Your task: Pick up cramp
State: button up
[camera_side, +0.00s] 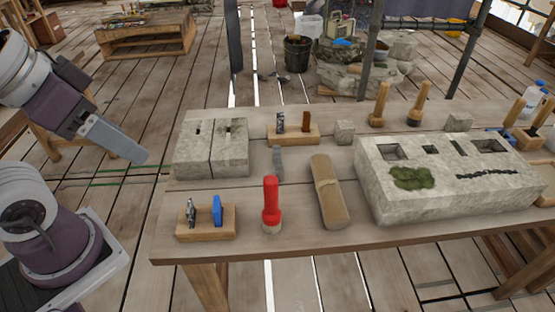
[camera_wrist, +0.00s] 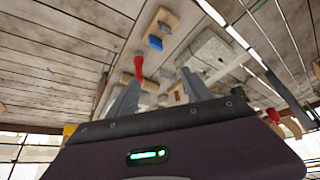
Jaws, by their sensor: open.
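I cannot tell for sure which piece is the cramp. A wooden holder (camera_side: 206,223) at the table's front left bears a grey metal piece (camera_side: 191,212) and a blue piece (camera_side: 217,210), both upright. A second holder (camera_side: 293,135) behind bears a grey piece (camera_side: 280,122) and a brown piece (camera_side: 306,121). My gripper (camera_side: 140,157) is in the air left of the table, apart from everything. In the wrist view its fingers (camera_wrist: 160,92) are spread with nothing held.
A pair of pale stone blocks (camera_side: 212,160) with small slots sits at the table's left. A red tool (camera_side: 271,207) and a tan rounded piece (camera_side: 328,190) lie mid-table. A large slotted stone (camera_side: 450,195) with moss fills the right. Mallets (camera_side: 379,105) stand behind.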

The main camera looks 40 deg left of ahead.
jog(key=w+f+n+g+y, duration=0.1)
jog(key=w+f+n+g, duration=0.25)
jog(key=w, duration=0.55)
jog(key=w+f+n+g+y, duration=0.15)
jog(key=w+f+n, duration=0.3)
jog(key=w, duration=0.55)
jog(key=n+t+y, duration=0.4)
jog(key=n+y, duration=0.1)
jog(key=y, duration=0.5)
send_near(278, 157)
jog(key=shift+a+f, duration=0.45)
jog(key=shift+a, duration=0.4)
jog(key=shift+w+f+t, duration=0.15)
jog(key=shift+f+t, duration=0.05)
jog(key=shift+t, duration=0.2)
jog(key=x, duration=0.6)
jog(key=shift+w+a, duration=0.15)
jog(key=shift+a, duration=0.25)
jog(key=shift+c, duration=0.5)
